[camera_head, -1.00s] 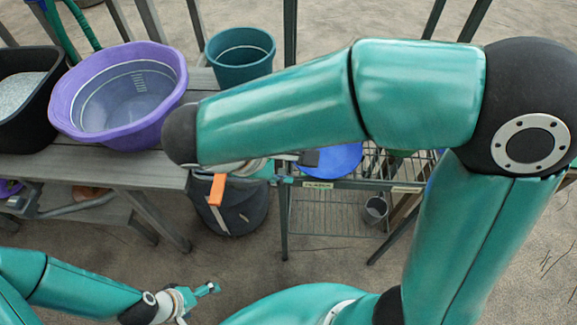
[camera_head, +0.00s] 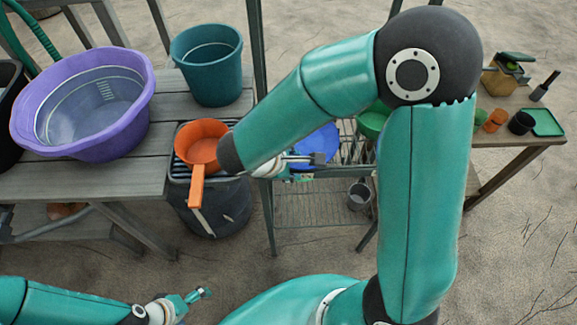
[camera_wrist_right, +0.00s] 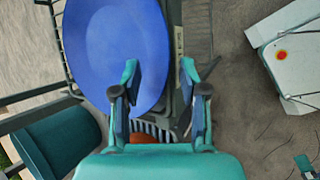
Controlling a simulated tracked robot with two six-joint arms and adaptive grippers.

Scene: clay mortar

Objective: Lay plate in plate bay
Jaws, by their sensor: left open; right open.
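The blue plate (camera_head: 316,142) lies at the wire rack (camera_head: 345,155) behind my right forearm in the head view, partly hidden. In the right wrist view the plate (camera_wrist_right: 105,50) looks large and flat, with rack wires showing around it. My right gripper (camera_wrist_right: 160,70) is open there; its left finger overlaps the plate's right edge in the picture, and the other finger is clear of it. I cannot tell whether it touches. In the head view the right gripper (camera_head: 318,158) is beside the plate. My left gripper (camera_head: 207,292) is open and empty, low at the left.
An orange pan (camera_head: 201,148) sits on a dark bin (camera_head: 220,205) left of the rack. A purple tub (camera_head: 85,105) and teal bucket (camera_head: 206,62) stand on the wooden bench (camera_head: 90,178). A grey cup (camera_head: 359,196) is on the lower shelf. Another table (camera_head: 505,140) holds pots at right.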

